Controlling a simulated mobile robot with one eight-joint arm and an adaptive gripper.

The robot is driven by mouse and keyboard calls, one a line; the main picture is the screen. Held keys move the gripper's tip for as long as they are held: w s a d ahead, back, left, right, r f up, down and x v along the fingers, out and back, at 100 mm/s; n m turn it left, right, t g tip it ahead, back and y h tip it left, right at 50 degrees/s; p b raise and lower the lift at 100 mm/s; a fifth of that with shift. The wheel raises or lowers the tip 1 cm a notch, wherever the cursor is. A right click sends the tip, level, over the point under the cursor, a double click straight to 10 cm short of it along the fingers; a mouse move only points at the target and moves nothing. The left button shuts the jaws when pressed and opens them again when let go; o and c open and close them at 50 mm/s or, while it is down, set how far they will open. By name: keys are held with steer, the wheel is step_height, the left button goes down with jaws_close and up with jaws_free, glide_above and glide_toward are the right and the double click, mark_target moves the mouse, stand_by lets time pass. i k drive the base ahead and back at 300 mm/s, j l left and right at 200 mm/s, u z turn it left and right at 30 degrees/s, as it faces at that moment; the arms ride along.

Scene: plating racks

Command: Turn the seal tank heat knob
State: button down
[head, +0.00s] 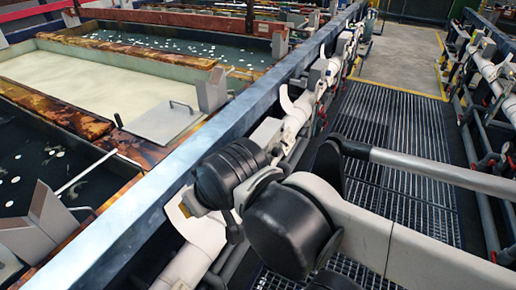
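No heat knob can be made out in the head view, and I cannot tell which tank is the seal tank. A pale cream-filled tank (75,82) lies at the upper left. A dark tank with white floating bits (30,160) is at the left edge, and another dark tank (170,45) is farther back. My arm reaches in from the lower right, and its black joints cover part of the pipe and rail in the middle. My gripper's fingers do not show, so its state is hidden.
A long blue-grey rail (165,180) runs diagonally beside the tanks. White pipes (297,118) and grey boxes (322,72) line its walkway side. A grated walkway (395,125) is clear toward the yellow-edged floor (402,60). More pipes (487,68) stand along the right.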

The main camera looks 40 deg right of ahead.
mark_target(276, 153)
steer(key=z, duration=1.4)
steer(key=l+u, duration=0.25)
steer(key=l, duration=0.45)
steer(key=l+u, duration=0.25)
steer(key=l, duration=0.5)
steer(key=k+z, duration=0.25)
steer(key=k+l, duration=0.05)
steer(key=k, duration=0.05)
